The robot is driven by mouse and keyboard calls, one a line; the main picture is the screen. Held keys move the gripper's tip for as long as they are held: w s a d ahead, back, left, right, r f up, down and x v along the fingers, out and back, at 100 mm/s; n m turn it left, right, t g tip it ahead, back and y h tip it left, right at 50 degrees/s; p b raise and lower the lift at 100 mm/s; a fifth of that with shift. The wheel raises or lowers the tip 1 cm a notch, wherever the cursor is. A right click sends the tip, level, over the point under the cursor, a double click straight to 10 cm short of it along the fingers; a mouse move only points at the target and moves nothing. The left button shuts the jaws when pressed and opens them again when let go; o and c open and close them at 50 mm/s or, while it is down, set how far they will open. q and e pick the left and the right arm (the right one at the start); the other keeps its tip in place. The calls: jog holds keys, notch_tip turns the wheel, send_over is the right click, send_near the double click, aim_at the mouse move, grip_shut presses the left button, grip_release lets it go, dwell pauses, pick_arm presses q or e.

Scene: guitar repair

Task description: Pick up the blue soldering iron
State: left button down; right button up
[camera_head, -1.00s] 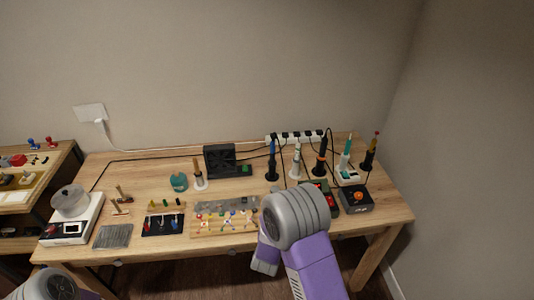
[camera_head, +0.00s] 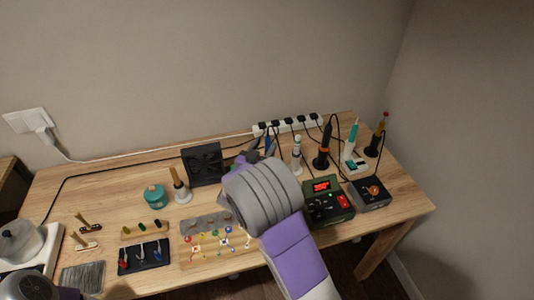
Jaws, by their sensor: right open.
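The blue soldering iron (camera_head: 268,142) stands near the back of the wooden table, in front of the power strip. Only a little of its blue handle shows; my right arm and gripper hide its lower part and stand. My right gripper (camera_head: 261,150) is right at the iron, with its dark fingers open and close around or beside the handle. I cannot tell whether they touch it. My left gripper is out of view; only a piece of my left arm shows at the lower left corner.
A white iron (camera_head: 296,153), a black-orange iron (camera_head: 324,146) and a teal iron (camera_head: 351,140) stand to the right. A black fan box (camera_head: 202,163) is close on the left. Cables run to the power strip (camera_head: 289,126).

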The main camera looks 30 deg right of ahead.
aim_at(267, 143)
jog(key=x, duration=0.3)
jog(key=shift+f+b, duration=0.3)
jog(key=shift+b, duration=0.05)
jog(key=shift+w+d+r, duration=0.1)
jog(key=shift+w+d, duration=0.15)
grip_shut()
jog(key=shift+r, duration=0.1)
